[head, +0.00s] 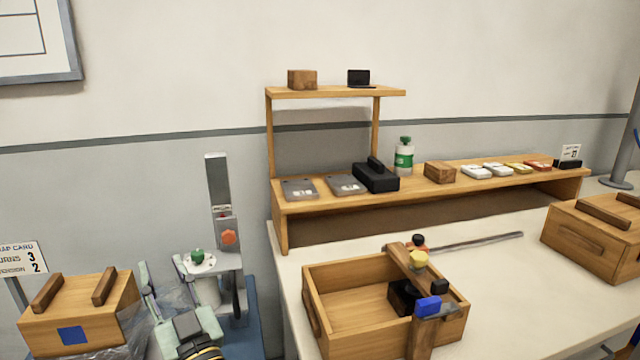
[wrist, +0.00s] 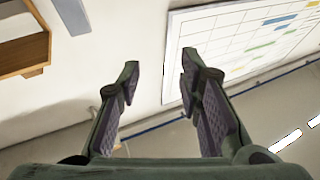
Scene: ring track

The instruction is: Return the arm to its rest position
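My gripper (wrist: 160,66) shows in the wrist view with its two dark fingers well apart. Nothing is between the fingers, and they touch nothing. Beyond them are a pale wall and a framed chart (wrist: 240,40). In the head view, pale green jointed parts show at the bottom left; I cannot tell whether they are my arm.
In the head view, an open wooden crate (head: 310,287) stands on the white table (head: 500,290), holding dark items and a wooden-handled tool. A shelf (head: 430,196) stands behind. A lidded box (head: 600,235) is right, another wooden box (head: 80,305) left.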

